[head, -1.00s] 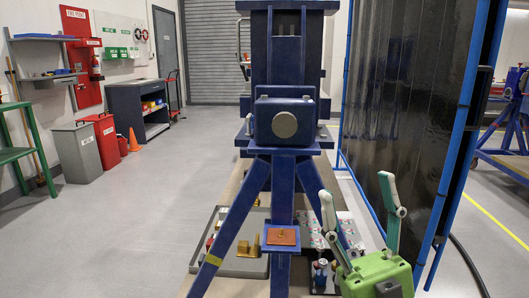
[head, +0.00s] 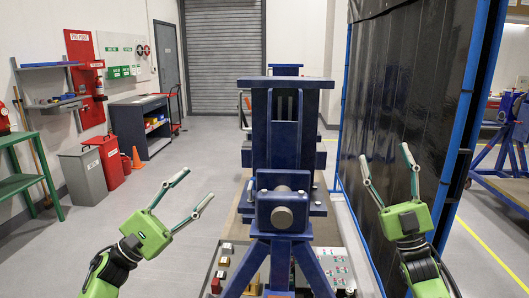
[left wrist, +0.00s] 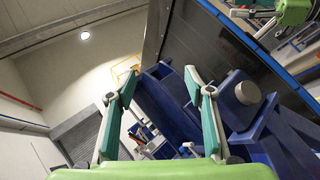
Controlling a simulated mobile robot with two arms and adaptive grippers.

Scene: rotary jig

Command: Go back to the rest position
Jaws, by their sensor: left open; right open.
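My left gripper (head: 188,190) is raised to the left of the blue rotary jig (head: 284,180), its two fingers apart and nothing between them. In the left wrist view the fingers of my left gripper (left wrist: 155,85) are spread, with the blue jig (left wrist: 250,130) behind and to the right of them. My right gripper (head: 387,168) is raised to the right of the jig, in front of the dark curtain. Its fingers point up, apart and empty. Neither gripper touches the jig in the head view.
A dark screen (head: 400,120) in a blue frame stands close behind my right gripper. A control panel with buttons (head: 335,268) lies low at the jig's right. Grey bin (head: 84,177), red bin (head: 108,155) and a green bench (head: 18,183) stand left. The left floor is open.

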